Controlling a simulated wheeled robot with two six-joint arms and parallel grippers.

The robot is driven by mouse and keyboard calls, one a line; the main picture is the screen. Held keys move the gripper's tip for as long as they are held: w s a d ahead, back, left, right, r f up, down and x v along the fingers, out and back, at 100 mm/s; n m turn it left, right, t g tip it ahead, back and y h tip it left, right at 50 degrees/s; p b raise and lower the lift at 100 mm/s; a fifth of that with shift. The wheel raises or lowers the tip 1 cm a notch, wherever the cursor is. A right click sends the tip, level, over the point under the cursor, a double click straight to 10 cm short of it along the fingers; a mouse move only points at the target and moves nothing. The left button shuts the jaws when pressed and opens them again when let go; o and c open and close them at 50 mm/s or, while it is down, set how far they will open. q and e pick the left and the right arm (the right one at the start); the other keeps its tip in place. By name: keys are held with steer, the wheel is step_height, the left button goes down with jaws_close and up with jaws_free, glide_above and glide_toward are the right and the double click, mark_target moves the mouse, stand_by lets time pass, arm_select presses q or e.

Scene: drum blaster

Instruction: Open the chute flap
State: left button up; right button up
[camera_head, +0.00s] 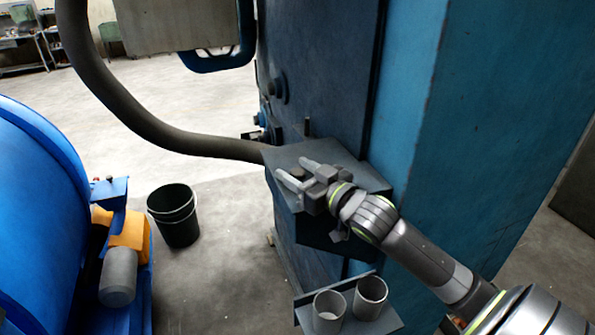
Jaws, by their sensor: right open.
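A dark grey-blue box-like part with a flat top (345,160), apparently the chute with its flap, juts from the side of the tall blue machine (400,90). I cannot tell where the flap's edge or handle lies. My right gripper (294,171) is open over the flat top, close to its left edge, with its fingers pointing left. I cannot tell whether the fingers touch the surface. My right arm comes in from the lower right and hides part of the chute. My left gripper is not in view.
Two grey cups (369,297) stand on a small shelf (391,325) below the chute. A thick dark hose (165,135) curves to the machine on the left. A dark bucket (176,222) and a large blue drum (35,210) stand at left. Bare floor lies between bucket and machine.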

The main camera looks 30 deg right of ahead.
steer(key=shift+c, duration=0.4)
jaws_close()
steer(key=shift+w, duration=0.1)
